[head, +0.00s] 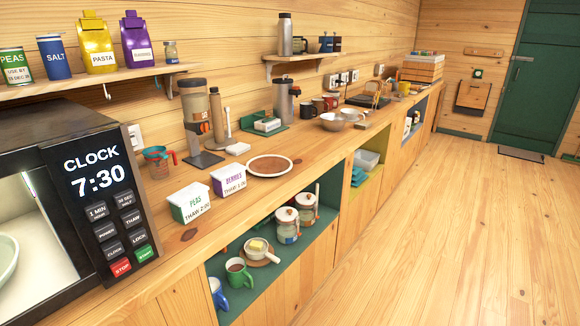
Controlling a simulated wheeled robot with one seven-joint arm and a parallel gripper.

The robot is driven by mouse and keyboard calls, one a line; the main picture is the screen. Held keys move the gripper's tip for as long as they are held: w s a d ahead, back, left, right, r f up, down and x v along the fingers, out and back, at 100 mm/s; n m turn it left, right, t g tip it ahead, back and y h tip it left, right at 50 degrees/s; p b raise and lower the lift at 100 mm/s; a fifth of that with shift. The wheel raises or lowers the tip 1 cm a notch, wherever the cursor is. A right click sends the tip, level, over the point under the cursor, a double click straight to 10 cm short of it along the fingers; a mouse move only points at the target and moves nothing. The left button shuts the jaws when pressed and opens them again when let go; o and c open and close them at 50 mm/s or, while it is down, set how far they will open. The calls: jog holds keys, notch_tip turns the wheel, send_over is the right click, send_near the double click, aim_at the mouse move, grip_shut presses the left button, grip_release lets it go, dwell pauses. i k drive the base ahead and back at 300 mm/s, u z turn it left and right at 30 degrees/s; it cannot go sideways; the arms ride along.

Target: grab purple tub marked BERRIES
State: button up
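The purple tub marked BERRIES (229,181) stands on the wooden counter in the head view, left of centre. A round brown plate with a pale rim (270,166) lies just beyond the BERRIES tub to the right. My gripper is not in view.
A black microwave (75,180) with its door open stands at the left end of the counter (325,155). A coffee grinder (196,115) and a measuring cup (156,160) stand behind the tubs. A shelf (100,82) overhangs the back. The floor (460,230) at right is clear.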

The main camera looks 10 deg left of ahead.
aim_at(227, 180)
jog(key=i, duration=1.15)
jog(key=u, duration=0.45)
